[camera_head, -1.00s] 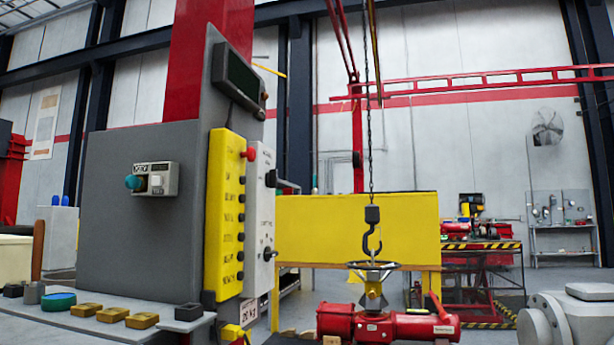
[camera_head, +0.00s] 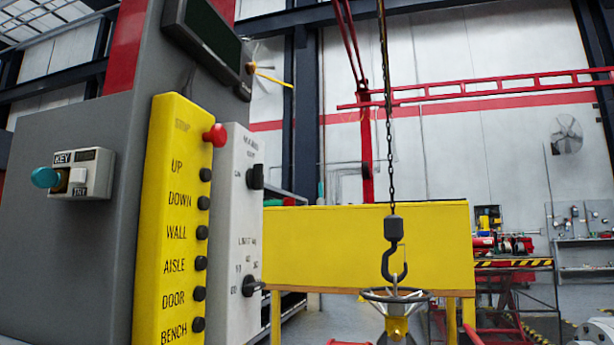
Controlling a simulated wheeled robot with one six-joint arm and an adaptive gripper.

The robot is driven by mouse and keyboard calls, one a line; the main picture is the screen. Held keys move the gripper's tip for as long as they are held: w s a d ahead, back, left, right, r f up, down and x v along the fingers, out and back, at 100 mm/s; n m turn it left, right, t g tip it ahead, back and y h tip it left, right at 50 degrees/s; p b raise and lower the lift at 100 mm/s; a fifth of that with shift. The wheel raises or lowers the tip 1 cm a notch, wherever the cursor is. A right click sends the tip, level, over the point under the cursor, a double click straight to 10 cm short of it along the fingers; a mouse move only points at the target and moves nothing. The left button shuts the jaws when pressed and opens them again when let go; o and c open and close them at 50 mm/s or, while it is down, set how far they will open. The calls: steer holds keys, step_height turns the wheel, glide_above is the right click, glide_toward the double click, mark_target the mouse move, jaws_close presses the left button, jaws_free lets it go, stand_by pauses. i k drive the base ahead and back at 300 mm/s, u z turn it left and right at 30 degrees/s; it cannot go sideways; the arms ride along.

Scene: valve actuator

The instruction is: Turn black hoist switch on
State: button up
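A yellow control panel (camera_head: 155,215) with a red button (camera_head: 215,135) and a column of black buttons stands at the left. Its labels read UP, DOWN, WALL, AISLE, DOOR and BENCH. A light grey panel (camera_head: 232,215) sits just right of it. An upper black switch (camera_head: 256,177) and a lower black switch (camera_head: 252,286) stick out from that panel. The small lettering beside them is hard to read, so I cannot tell their settings. My gripper is not in view.
A grey cabinet (camera_head: 70,215) carries a key box (camera_head: 82,173) with a teal knob. A black hoist hook (camera_head: 393,250) hangs on a chain right of the panels, above a ringed fitting (camera_head: 396,298). A yellow board (camera_head: 365,243) stands behind.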

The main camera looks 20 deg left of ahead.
mark_target(255, 177)
steer(key=u, duration=0.05)
steer(key=i, duration=0.6)
steer(key=u, duration=0.9)
steer(key=i, duration=0.55)
steer(key=u, duration=0.6)
